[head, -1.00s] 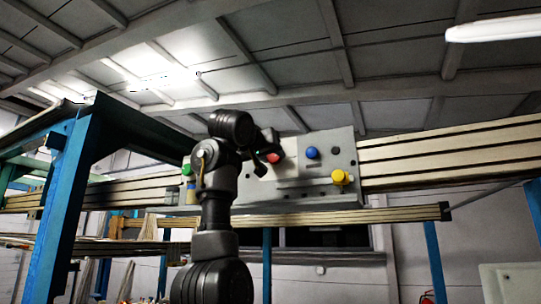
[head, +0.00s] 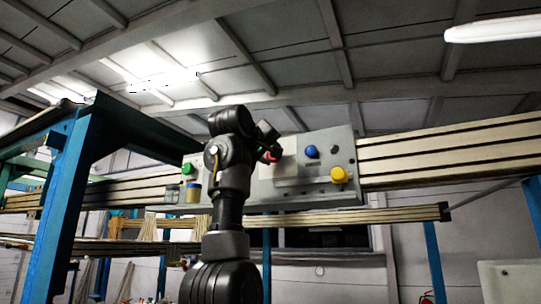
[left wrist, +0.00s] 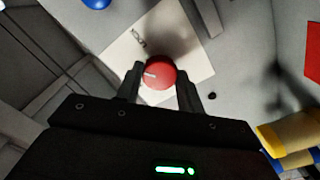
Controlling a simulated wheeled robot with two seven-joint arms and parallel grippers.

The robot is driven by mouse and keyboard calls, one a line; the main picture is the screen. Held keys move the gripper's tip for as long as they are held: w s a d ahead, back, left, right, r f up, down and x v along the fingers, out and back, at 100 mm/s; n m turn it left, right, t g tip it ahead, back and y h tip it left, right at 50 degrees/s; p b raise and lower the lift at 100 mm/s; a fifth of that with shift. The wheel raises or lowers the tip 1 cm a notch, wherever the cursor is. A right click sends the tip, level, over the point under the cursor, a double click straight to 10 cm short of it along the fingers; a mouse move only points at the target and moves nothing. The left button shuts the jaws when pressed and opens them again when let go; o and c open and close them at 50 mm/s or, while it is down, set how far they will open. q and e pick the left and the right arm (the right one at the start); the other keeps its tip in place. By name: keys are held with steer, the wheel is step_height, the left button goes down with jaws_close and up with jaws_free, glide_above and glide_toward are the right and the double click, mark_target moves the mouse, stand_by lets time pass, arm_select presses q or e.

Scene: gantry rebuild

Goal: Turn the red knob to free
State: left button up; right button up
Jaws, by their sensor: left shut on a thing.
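The red knob (left wrist: 159,74) sits on a white label plate (left wrist: 190,42) on the grey control panel. It has a pale pointer mark on its face, pointing to the left of the left wrist view. My left gripper (left wrist: 160,82) has its two fingers on either side of the knob and is shut on it. In the head view only a small part of the red knob (head: 270,156) shows past my left gripper (head: 264,143). My right gripper is in neither view.
The grey panel (head: 310,190) also carries a blue knob (head: 312,151), a yellow knob (head: 339,175) and a green button (head: 187,168). A pale beam (head: 450,150) runs right from it. A blue post (head: 62,210) stands at the left.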

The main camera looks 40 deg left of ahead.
arm_select(q)
steer(key=n, duration=1.1)
steer(key=shift+r, duration=0.1)
steer(key=shift+n, duration=0.4)
steer(key=o, duration=1)
steer(key=shift+s, duration=0.1)
steer(key=b+v, duration=0.6)
steer(key=v, duration=0.4)
steer(key=shift+s, duration=0.4)
